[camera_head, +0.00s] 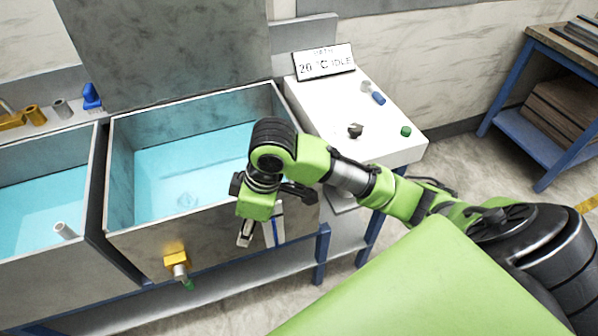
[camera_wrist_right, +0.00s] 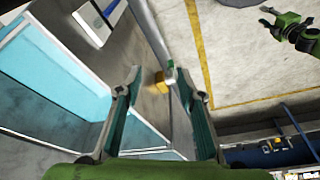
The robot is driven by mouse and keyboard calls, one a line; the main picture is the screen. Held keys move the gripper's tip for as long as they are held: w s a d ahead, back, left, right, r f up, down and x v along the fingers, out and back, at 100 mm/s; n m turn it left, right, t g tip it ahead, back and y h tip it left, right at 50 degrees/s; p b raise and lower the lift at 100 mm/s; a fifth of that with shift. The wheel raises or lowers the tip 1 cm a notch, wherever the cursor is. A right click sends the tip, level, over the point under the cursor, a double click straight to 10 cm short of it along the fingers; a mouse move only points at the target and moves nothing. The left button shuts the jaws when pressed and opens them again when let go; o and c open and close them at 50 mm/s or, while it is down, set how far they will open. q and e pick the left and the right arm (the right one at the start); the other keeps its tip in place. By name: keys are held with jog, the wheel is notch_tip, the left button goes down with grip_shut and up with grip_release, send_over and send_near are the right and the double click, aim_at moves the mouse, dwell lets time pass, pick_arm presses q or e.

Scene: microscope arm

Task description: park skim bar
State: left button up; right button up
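I cannot pick out a skim bar for certain in either view. The right water bath (camera_head: 160,228) is an open metal tank with light blue water. My right gripper (camera_head: 260,238) hangs downward at its front right, in front of the wall. In the right wrist view my right gripper (camera_wrist_right: 154,76) has its fingers apart with nothing held. A yellow valve (camera_head: 177,258) with a green tip sits on the tank front, left of this gripper; it also shows beyond the fingertips in the wrist view (camera_wrist_right: 161,84). My left gripper (camera_wrist_right: 266,17) shows small in the wrist view, its fingers seemingly apart.
A white console (camera_head: 350,105) with knobs and a display reading 20 °C IDLE (camera_head: 324,62) stands right of the bath. A second bath (camera_head: 85,215) is at left. Small coloured fittings (camera_head: 60,108) sit behind it. A blue-framed shelf (camera_head: 545,120) stands far right.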

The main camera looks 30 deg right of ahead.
jog(key=w+d+r+m+g+h, duration=0.1)
jog(key=w+d+r+g+h, duration=0.15)
jog(key=d+r, duration=1.4)
jog(key=shift+t, duration=0.25)
jog(key=f, duration=0.4)
jog(key=a+f, duration=0.1)
jog(key=f, duration=0.3)
jog(key=f+p, duration=0.1)
jog(key=f, duration=0.3)
jog(key=shift+a+f, duration=0.3)
jog(key=shift+w, duration=0.1)
grip_shut()
